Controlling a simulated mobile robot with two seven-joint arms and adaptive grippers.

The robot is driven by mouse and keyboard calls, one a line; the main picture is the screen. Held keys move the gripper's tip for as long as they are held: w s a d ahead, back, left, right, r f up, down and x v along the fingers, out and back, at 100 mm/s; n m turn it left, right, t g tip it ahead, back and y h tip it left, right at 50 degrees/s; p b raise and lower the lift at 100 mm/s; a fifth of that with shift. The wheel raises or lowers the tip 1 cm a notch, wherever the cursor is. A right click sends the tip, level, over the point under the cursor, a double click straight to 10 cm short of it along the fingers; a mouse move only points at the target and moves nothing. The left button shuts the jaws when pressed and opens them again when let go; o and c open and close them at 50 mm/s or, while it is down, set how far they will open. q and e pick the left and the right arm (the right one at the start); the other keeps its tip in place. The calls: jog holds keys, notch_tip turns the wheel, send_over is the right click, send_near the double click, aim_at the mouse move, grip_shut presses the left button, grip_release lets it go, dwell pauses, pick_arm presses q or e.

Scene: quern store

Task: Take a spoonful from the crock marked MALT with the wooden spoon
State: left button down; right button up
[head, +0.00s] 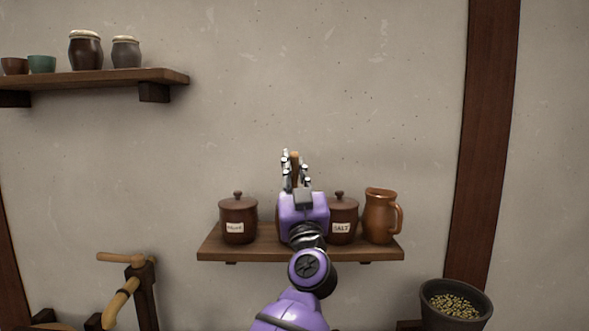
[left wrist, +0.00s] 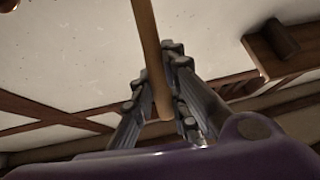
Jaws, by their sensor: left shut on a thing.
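My left gripper (head: 296,172) is in front of the small wall shelf and shut on a wooden handle, which I take for the wooden spoon (head: 295,158). The handle also shows between the fingers in the left wrist view (left wrist: 148,50); I cannot make out a bowl. A lidded brown crock (head: 238,222) stands on the shelf at left, its label too small to read surely. Another lidded crock (head: 342,222), partly behind my gripper, has a label that seems to read SALT. I see no label that clearly reads MALT. My gripper and arm hide the shelf's middle. My right gripper is not in view.
The small shelf (head: 222,253) also bears a copper-brown jug (head: 380,218) at its right end. A higher shelf (head: 110,78) at upper left holds jars and cups. A dark bowl of grain (head: 455,303) is at lower right. A wooden-handled device (head: 135,285) stands at lower left.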

pick_arm(q)
jog(key=shift+f, duration=0.25)
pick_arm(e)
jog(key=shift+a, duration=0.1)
pick_arm(q)
jog(key=shift+f, duration=0.4)
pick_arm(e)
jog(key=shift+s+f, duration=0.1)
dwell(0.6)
pick_arm(q)
jog(key=shift+s+r+p, duration=0.1)
jog(key=shift+r+p, duration=0.9)
jog(key=shift+r, duration=0.5)
jog(key=shift+r+p, duration=1.65)
jog(key=shift+r, duration=0.5)
jog(key=shift+f, duration=0.1)
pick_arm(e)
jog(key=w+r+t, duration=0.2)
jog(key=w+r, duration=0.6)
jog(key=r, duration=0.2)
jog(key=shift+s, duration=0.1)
